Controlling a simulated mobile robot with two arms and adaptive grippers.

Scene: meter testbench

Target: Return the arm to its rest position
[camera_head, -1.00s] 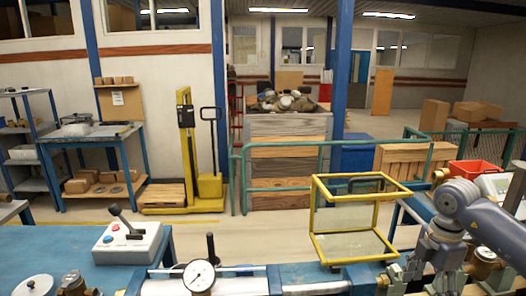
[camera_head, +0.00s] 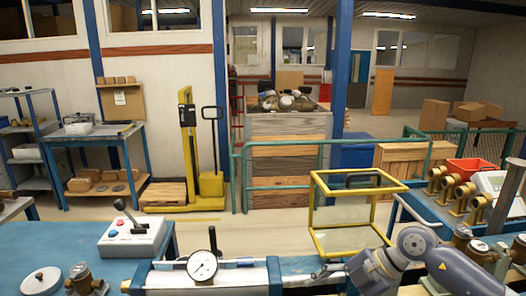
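My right arm (camera_head: 414,243) comes in from the lower right corner and bends down to the left over the bench. My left arm and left gripper are not in view.
A yellow open frame (camera_head: 317,216) stands close behind my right arm. A dial gauge (camera_head: 202,266) sits on the bench rail. A lever box (camera_head: 133,237) is at left. Several brass meters (camera_head: 457,204) and a red crate (camera_head: 470,168) are at right.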

